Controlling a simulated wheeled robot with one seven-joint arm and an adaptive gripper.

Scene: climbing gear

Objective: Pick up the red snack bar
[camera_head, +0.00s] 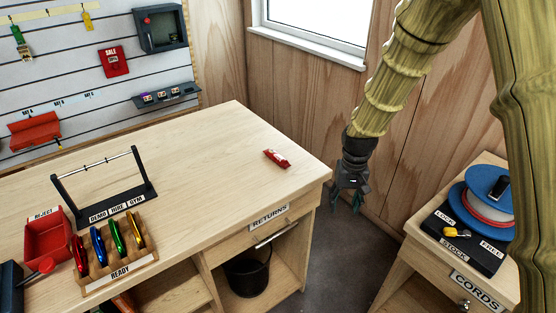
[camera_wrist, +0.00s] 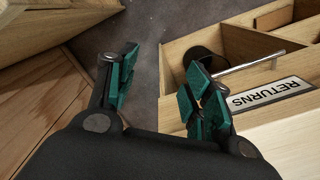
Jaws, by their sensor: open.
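The red snack bar (camera_head: 277,158) lies flat on the light wooden counter (camera_head: 215,160), near its right end, in the head view. It does not show in the wrist view. My gripper (camera_head: 349,198) hangs to the right of the counter's end, over the gap before the cords cabinet, apart from the bar. In the wrist view my gripper (camera_wrist: 162,85) has its two green-padded fingers spread apart with nothing between them. The floor shows between the fingers.
A returns drawer (camera_head: 268,225) with a metal handle is below the counter's right end, above a black bin (camera_head: 247,275). A rack of coloured carabiners (camera_head: 115,255), a black stand (camera_head: 105,190) and a red reject bin (camera_head: 48,238) stand left. The cords cabinet (camera_head: 440,262) is right. The counter around the bar is clear.

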